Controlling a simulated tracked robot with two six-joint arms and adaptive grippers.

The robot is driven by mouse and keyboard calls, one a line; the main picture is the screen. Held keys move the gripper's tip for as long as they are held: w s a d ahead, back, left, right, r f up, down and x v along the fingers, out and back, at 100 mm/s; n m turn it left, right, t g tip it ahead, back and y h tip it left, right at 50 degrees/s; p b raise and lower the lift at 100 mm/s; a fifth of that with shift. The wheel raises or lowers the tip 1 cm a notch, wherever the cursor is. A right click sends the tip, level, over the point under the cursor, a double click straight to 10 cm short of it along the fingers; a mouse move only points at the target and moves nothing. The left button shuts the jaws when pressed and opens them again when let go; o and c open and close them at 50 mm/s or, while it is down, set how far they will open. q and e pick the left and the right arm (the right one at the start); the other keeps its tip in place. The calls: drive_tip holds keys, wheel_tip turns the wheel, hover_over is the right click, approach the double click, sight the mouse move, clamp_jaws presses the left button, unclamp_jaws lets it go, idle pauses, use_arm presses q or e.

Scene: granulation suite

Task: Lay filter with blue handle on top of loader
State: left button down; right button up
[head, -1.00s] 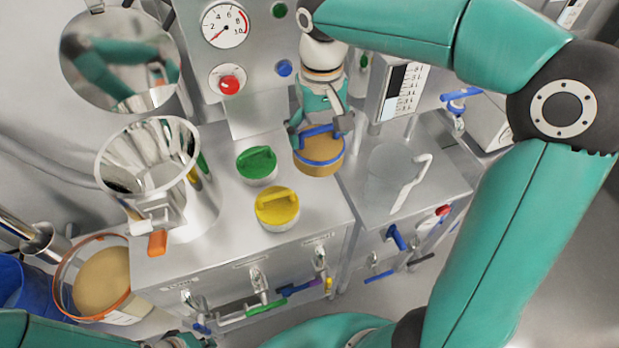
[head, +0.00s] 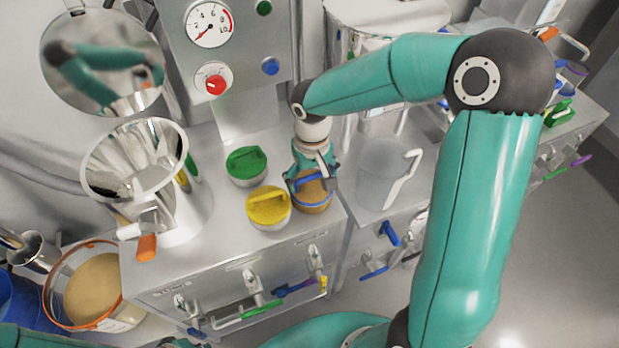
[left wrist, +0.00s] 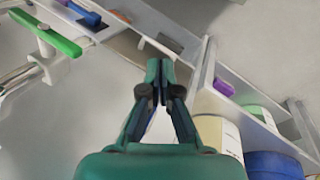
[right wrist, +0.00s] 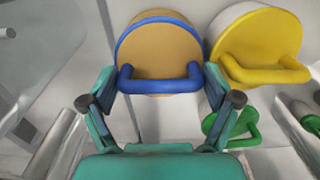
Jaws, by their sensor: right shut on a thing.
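The filter with the blue handle (head: 313,196) is round and tan with a blue rim, at the right front of the steel worktop. My right gripper (head: 312,178) is shut on its blue handle (right wrist: 160,82), with the fingers on either side in the right wrist view (right wrist: 160,100). I cannot tell whether the filter touches the worktop. A steel funnel-shaped vessel (head: 140,165) stands at the left of the worktop; I cannot tell for certain that it is the loader. My left gripper (left wrist: 160,68) is shut and empty, low by the drawer fronts.
A yellow-handled filter (head: 268,208) and a green-handled filter (head: 246,165) stand left of the blue-handled one. A clear jug (head: 383,175) is to its right. The gauge panel (head: 228,70) rises behind. A bucket of tan powder (head: 92,290) stands at lower left.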

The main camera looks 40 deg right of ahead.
drive_tip(key=o, duration=1.4)
drive_tip(key=shift+c, duration=0.2)
drive_tip(key=shift+r, duration=0.1)
wheel_tip(320, 180, up, 12)
drive_tip(key=shift+p, duration=0.3)
